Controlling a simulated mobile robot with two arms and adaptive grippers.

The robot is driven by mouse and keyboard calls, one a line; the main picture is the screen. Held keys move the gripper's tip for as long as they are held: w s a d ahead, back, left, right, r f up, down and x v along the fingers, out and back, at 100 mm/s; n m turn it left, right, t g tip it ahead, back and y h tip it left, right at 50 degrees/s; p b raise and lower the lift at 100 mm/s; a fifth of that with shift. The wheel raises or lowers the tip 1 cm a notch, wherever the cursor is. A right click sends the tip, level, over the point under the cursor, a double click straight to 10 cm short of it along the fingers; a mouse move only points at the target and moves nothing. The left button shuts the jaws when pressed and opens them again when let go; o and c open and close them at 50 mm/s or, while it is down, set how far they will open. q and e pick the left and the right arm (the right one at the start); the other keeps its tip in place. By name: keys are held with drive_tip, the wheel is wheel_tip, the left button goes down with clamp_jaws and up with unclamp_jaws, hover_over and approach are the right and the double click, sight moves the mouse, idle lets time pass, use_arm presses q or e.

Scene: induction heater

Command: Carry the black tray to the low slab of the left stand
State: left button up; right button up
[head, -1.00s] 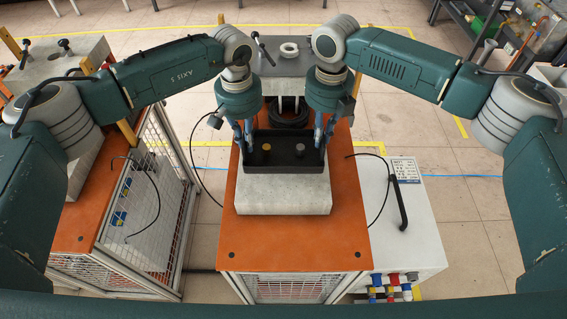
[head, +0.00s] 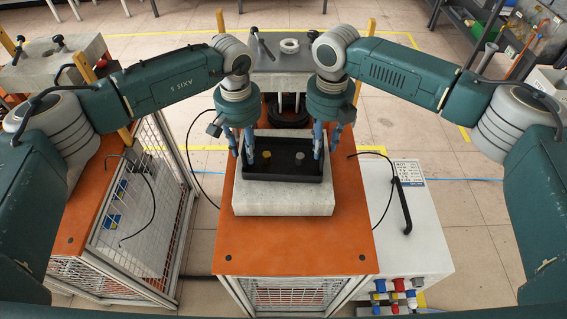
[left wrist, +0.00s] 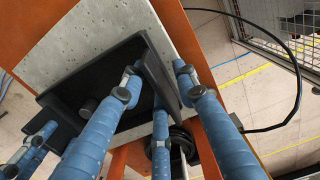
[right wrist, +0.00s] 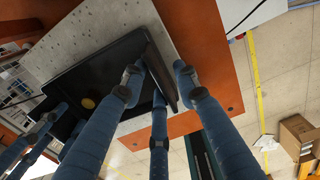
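The black tray (head: 292,177) lies on the pale low slab (head: 284,205) of the middle stand. It holds a brass-coloured piece (head: 267,155) and a grey piece (head: 300,157). My left gripper (head: 241,150) straddles the tray's left wall, its fingers spread and clear of the wall (left wrist: 158,75). My right gripper (head: 326,145) straddles the right wall the same way, fingers apart, as the right wrist view (right wrist: 160,75) shows. The left stand (head: 75,235) has an orange top; my left arm hides part of it.
A higher grey slab with a white ring (head: 289,46) stands behind the tray. A white cabinet (head: 410,240) with a black handle is at the right. A loose black cable (head: 200,180) hangs between the stands. Mesh guards (head: 150,230) enclose the left stand.

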use_arm(q)
drive_tip(key=shift+d+r, duration=0.1)
use_arm(e)
drive_tip(key=shift+a, duration=0.1)
use_arm(q)
wheel_tip(320, 180, up, 12)
drive_tip(key=shift+f, duration=0.2)
use_arm(e)
wheel_tip(320, 180, up, 12)
idle(0.5)
drive_tip(key=shift+f, duration=0.1)
